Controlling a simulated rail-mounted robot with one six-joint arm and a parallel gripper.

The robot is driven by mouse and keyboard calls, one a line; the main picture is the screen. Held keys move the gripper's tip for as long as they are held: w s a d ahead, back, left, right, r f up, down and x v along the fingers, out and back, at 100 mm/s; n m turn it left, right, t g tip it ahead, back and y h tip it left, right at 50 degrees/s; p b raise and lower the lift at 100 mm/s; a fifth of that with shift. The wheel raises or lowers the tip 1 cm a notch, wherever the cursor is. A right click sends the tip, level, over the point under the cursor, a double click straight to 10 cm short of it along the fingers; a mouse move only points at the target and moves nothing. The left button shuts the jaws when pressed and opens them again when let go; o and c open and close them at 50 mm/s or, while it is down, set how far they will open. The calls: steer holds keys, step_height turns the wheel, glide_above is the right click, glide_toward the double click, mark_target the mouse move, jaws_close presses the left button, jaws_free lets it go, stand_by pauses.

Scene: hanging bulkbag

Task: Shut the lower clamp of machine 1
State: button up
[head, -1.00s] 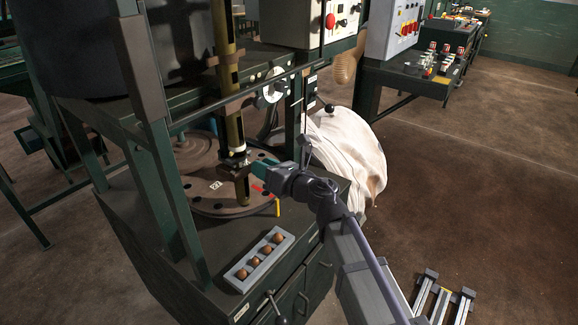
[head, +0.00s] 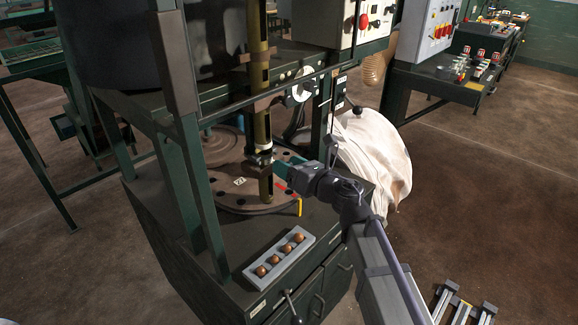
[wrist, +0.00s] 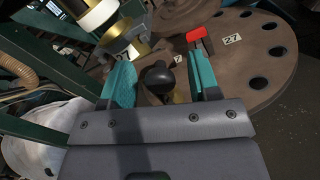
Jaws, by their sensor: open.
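Machine 1 has an olive-brass upright tube (head: 262,128) with a lower clamp (head: 261,158) around it, just above a round brown plate (head: 228,197). My gripper (head: 287,174) is beside the clamp, on its right. In the wrist view, the teal fingers of my gripper (wrist: 160,62) are apart. A black ball knob (wrist: 157,78) shows between them, with no clear contact on either finger. The tube's white band (wrist: 97,13) and a gold collar (wrist: 122,36) are at the upper left. I cannot tell how far the clamp is closed.
A red piece (wrist: 201,34) is by the right fingertip. A grey tray (head: 279,259) with several brown balls stands on the cabinet in front. A green frame post (head: 190,150) rises left of the tube. A white bag (head: 372,160) bulges at the right.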

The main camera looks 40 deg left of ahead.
steer(key=d, duration=1)
steer(key=shift+s+d, duration=0.4)
steer(key=shift+s, duration=0.05)
